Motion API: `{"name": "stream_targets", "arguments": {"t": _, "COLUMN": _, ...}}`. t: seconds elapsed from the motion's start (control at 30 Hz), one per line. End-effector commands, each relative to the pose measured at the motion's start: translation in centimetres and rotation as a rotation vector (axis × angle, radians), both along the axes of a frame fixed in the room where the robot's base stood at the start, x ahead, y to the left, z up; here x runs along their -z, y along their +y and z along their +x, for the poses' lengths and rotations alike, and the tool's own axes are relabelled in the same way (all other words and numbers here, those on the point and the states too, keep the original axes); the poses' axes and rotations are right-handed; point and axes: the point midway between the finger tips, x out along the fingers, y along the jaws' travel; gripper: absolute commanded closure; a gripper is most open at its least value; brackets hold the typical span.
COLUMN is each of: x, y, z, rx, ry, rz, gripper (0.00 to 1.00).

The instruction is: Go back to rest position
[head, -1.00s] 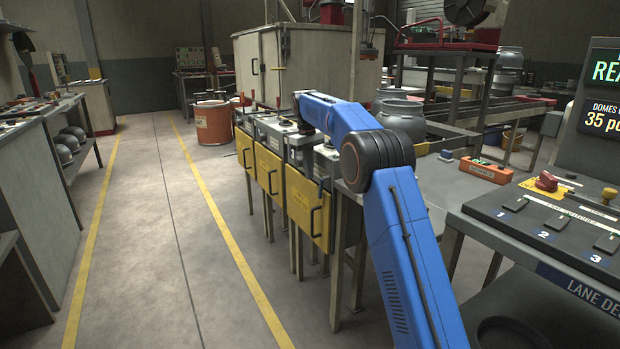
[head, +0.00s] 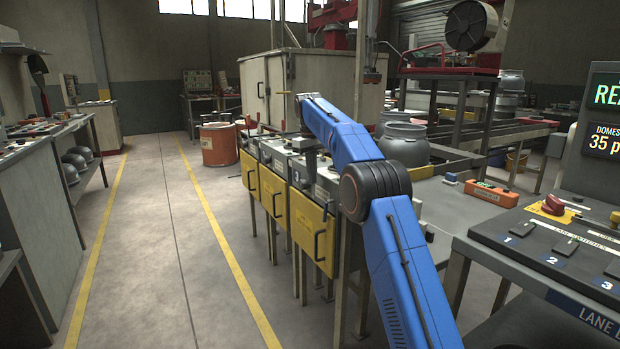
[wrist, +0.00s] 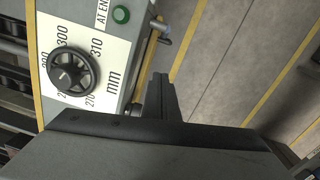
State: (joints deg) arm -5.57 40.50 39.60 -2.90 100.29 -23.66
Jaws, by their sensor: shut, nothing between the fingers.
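My blue arm reaches forward in the head view, with its wrist above the row of grey-topped stations with yellow fronts. My gripper (head: 311,170) is small and dark there, pointing down near the station tops. In the wrist view my gripper (wrist: 162,97) is shut, with its dark fingers together and nothing held. It is to the right of a white dial plate (wrist: 112,62) marked in mm, apart from the black knob (wrist: 70,72). A green button (wrist: 121,15) is at the plate's upper edge.
Yellow station fronts (head: 311,232) line the aisle's right side. An orange drum (head: 220,145) stands beyond them. Grey cylinders (head: 404,146) stand behind my arm. A control desk (head: 560,240) is at right, a workbench (head: 50,175) at left. The aisle floor (head: 190,250) between is clear.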

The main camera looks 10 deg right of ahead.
Motion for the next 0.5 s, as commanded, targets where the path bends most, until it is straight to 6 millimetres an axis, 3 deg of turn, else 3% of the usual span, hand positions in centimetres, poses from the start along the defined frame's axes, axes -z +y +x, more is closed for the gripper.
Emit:
{"name": "stream_targets", "arguments": {"t": 0.23, "x": -2.1, "y": -0.6, "z": -2.2, "rx": 0.02, "ry": -0.021, "rz": 0.004, "gripper": 1.0}}
{"name": "stream_targets", "arguments": {"t": 0.5, "x": -5.9, "y": -1.9, "z": -8.4, "rx": 0.073, "ry": -0.069, "rz": 0.015, "gripper": 1.0}}
